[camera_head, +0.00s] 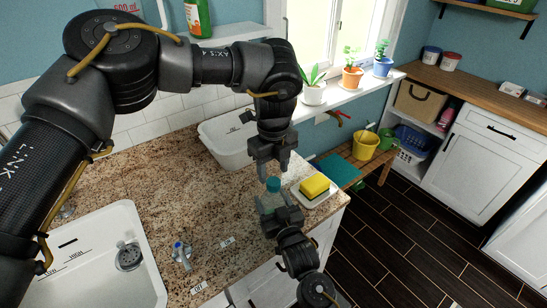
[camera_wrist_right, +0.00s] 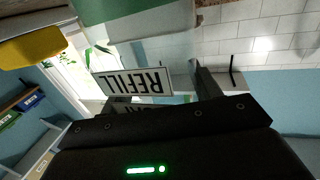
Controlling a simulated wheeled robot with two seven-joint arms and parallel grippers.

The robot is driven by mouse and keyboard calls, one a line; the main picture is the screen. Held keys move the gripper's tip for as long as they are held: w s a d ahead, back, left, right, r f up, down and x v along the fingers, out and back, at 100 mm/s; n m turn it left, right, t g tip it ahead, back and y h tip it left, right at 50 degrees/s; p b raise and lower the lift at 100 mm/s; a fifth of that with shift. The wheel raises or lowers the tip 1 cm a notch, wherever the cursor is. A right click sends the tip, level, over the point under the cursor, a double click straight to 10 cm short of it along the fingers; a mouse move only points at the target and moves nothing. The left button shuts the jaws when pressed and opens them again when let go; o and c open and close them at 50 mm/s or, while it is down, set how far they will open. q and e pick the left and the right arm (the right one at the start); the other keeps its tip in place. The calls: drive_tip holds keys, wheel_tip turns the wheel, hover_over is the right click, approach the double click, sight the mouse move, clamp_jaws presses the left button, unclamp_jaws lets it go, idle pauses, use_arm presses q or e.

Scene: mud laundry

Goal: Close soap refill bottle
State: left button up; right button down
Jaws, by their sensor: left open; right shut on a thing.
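A clear soap refill bottle (camera_head: 268,203) with a teal cap (camera_head: 273,184) at its top stands near the counter's right end. My right gripper (camera_head: 283,213) is shut on the bottle's body from the front.
A yellow sponge (camera_head: 314,186) lies on a white dish (camera_head: 318,200) just right of the bottle. A white basin (camera_head: 222,150) stands behind. A sink (camera_head: 90,250) and a faucet handle (camera_head: 181,252) are at left. The granite counter (camera_head: 170,200) between is mostly clear.

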sight(273, 181)
use_arm(q)
drive_tip(key=shift+f, duration=1.85)
drive_tip(key=c, duration=1)
drive_tip(key=o, duration=1.2)
drive_tip(key=shift+c, duration=0.2)
wheel_tip(273, 181, up, 12)
